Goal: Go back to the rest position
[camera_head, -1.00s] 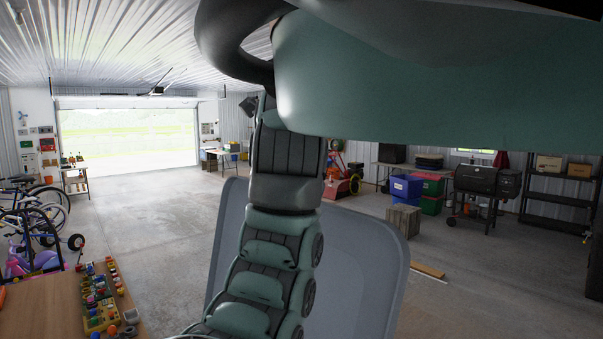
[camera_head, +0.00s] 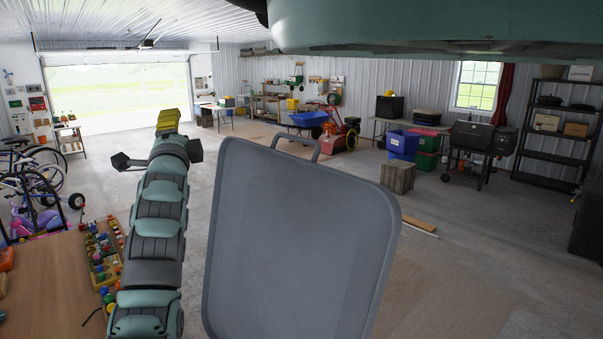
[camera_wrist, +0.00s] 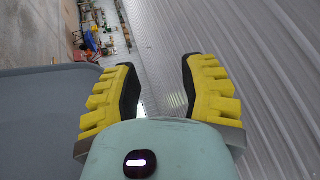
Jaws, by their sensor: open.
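My gripper (camera_head: 168,122) shows in the head view at the end of my arm, left of centre, with yellow fingers pointing up and away from me. In the wrist view, its two yellow and black fingers (camera_wrist: 157,78) stand apart, with nothing between them. It is raised in free air, clear of the table at the lower left. Part of my arm crosses the top right of the head view.
A grey tray-like panel (camera_head: 300,245) stands close in front, just right of my arm. A wooden table (camera_head: 50,285) with colourful toys (camera_head: 103,255) is at lower left, bicycles (camera_head: 35,180) beyond. A wooden crate (camera_head: 398,176) stands right.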

